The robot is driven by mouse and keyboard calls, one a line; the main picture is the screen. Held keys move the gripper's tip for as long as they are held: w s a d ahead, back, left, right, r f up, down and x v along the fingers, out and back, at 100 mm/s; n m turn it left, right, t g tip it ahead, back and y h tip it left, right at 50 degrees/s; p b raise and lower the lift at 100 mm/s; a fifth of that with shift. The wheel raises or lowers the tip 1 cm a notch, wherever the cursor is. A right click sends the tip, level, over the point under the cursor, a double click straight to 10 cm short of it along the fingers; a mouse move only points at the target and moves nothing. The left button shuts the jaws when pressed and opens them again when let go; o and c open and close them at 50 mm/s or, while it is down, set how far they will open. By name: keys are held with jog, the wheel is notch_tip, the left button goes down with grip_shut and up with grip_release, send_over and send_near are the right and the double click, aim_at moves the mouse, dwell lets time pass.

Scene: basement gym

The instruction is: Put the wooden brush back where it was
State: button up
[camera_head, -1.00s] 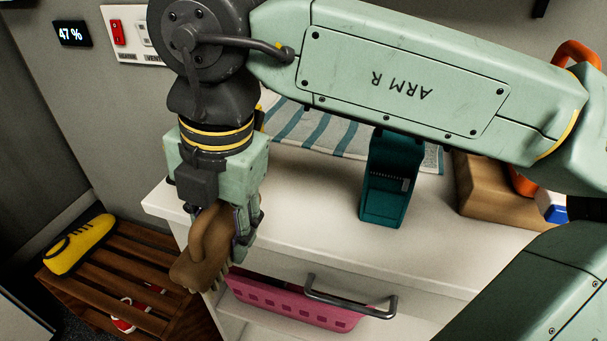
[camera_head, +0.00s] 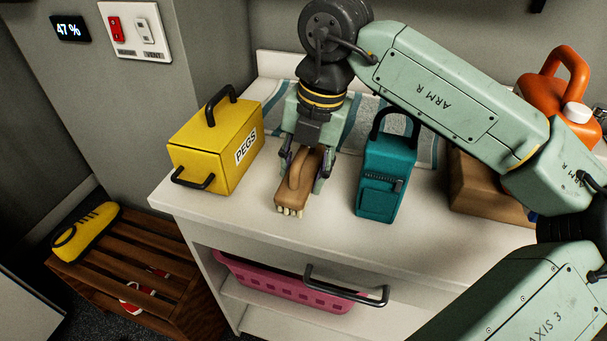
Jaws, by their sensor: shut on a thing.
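The wooden brush (camera_head: 293,188) is brown with a raised handle and pale bristles at its near end. My gripper (camera_head: 306,172) is shut on it, with a finger on each side. The brush is at the white counter top (camera_head: 250,215), between the yellow PEGS box and the teal container. I cannot tell whether it touches the surface. The arm hides part of the striped towel behind.
The yellow PEGS box (camera_head: 216,148) stands left and the teal container (camera_head: 385,180) right. A brown box (camera_head: 482,190) and an orange jug (camera_head: 553,100) are farther right. A pink basket (camera_head: 285,288) sits below the counter. A slatted rack (camera_head: 150,255) holds a yellow shoe (camera_head: 86,231).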

aim_at(304, 182)
jog(key=shift+f+p, duration=0.4)
jog(key=shift+f, duration=1.1)
jog(key=shift+f, duration=0.2)
jog(key=o, duration=1.1)
jog(key=shift+r, duration=0.1)
jog(key=r, duration=0.4)
jog(key=d+r+b, duration=0.1)
jog(key=r, duration=0.3)
jog(key=d+r, duration=0.1)
jog(key=r, duration=0.3)
jog(key=shift+s+b, duration=0.35)
jog(key=shift+a, duration=0.1)
